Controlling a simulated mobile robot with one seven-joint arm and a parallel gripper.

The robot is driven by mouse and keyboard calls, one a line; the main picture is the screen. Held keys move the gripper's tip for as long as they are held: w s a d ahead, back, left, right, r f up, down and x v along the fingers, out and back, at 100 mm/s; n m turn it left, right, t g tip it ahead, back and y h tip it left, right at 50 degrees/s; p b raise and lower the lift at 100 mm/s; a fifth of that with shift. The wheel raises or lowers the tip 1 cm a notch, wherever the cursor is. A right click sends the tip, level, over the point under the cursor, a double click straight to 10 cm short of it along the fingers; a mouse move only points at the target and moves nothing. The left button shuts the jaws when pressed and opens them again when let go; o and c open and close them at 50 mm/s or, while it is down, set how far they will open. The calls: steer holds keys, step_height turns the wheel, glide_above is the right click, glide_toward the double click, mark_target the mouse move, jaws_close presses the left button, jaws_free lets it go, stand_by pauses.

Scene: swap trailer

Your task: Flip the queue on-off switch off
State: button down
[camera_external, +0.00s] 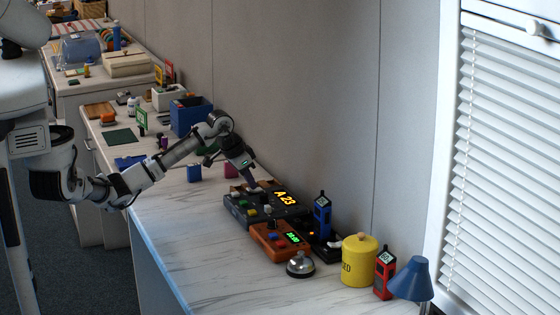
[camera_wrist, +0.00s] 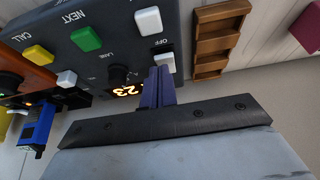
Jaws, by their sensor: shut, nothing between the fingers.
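The queue box (camera_external: 238,210) is dark grey and lies on the counter, with its display (camera_external: 286,198) lit and reading A 23. In the wrist view the box (camera_wrist: 120,45) shows a white switch (camera_wrist: 165,60) by the word OFF. My gripper (camera_external: 253,186) is over the far end of the box; in the wrist view its closed fingertips (camera_wrist: 158,72) are right beside the white switch. I cannot tell if they touch it. The fingers hide part of the switch's surroundings and the display.
The box also carries a yellow CALL button (camera_wrist: 38,54), a green NEXT button (camera_wrist: 86,39), a LANE knob (camera_wrist: 117,74) and another white button (camera_wrist: 148,20). A wooden tray (camera_wrist: 218,38) lies close by. An orange device (camera_external: 268,244) and a bell (camera_external: 300,265) stand in front.

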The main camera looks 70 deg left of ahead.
steer(key=shift+f, duration=0.15)
steer(key=shift+s+d+f+t+b, duration=0.1)
steer(key=shift+s+f+t+b, duration=0.15)
steer(key=shift+f+t+b, duration=0.45)
steer(key=shift+r, duration=0.5)
steer(key=shift+w, duration=0.1)
steer(key=shift+w+r+p, duration=0.25)
steer(key=shift+w+p, duration=0.3)
steer(key=shift+w, duration=0.15)
